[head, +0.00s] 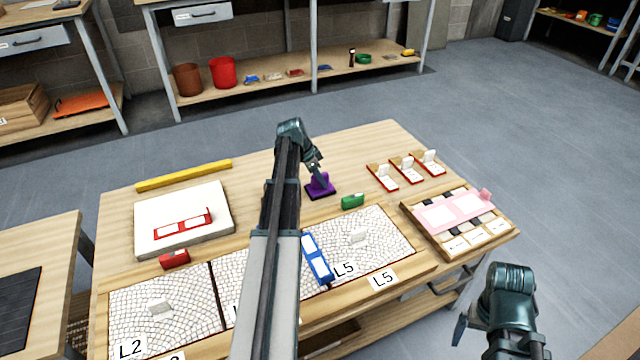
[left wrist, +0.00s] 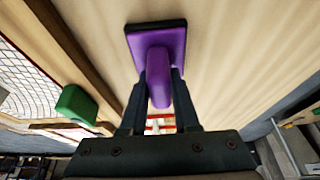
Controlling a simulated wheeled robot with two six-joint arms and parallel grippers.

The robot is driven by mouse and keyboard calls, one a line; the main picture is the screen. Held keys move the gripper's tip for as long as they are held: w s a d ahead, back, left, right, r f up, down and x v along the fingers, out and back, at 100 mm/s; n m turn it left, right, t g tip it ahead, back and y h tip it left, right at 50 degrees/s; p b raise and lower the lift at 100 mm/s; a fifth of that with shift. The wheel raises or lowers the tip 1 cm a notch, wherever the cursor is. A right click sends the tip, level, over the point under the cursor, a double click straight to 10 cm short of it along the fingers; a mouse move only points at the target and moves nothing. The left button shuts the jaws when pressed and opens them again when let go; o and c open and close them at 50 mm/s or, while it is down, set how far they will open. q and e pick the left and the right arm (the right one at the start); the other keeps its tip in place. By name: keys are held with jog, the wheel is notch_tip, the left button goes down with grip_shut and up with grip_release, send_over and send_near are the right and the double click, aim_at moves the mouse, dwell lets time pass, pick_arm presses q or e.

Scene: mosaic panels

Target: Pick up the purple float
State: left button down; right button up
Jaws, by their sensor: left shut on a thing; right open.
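The purple float (head: 321,190) is at the far middle of the wooden table, beyond the mosaic panels. It has a flat, dark-edged base and a raised handle. My left gripper (head: 318,172) is shut on this handle. In the left wrist view the two fingers (left wrist: 158,90) stand on either side of the handle, and the float's purple base (left wrist: 168,38) shows beyond them. I cannot tell whether the base touches the table. My right gripper (head: 462,330) is open, low at the right beside the table's front edge, with no object seen in it.
A green block (head: 352,202) lies close to the float, also in the left wrist view (left wrist: 76,104). A blue tool (head: 317,258) lies across the panels. Red-edged pieces (head: 383,178) and a wooden tray with a pink sheet (head: 418,243) are at right. A yellow bar (head: 184,175) lies back left.

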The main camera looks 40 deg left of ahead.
aim_at(322, 173)
pick_arm(q)
jog(key=shift+r, duration=0.1)
notch_tip(322, 173, up, 3)
jog(key=p, duration=0.3)
jog(key=shift+r+p, duration=0.3)
jog(key=shift+p, duration=0.1)
jog(key=s+d, duration=0.2)
jog(key=s, duration=0.3)
jog(key=s+d, duration=0.2)
jog(key=s, duration=0.3)
jog(key=s+d+r+p, duration=0.1)
jog(key=s+d, duration=0.1)
jog(key=s, duration=0.3)
jog(key=shift+r, duration=0.1)
jog(key=shift+w, duration=0.1)
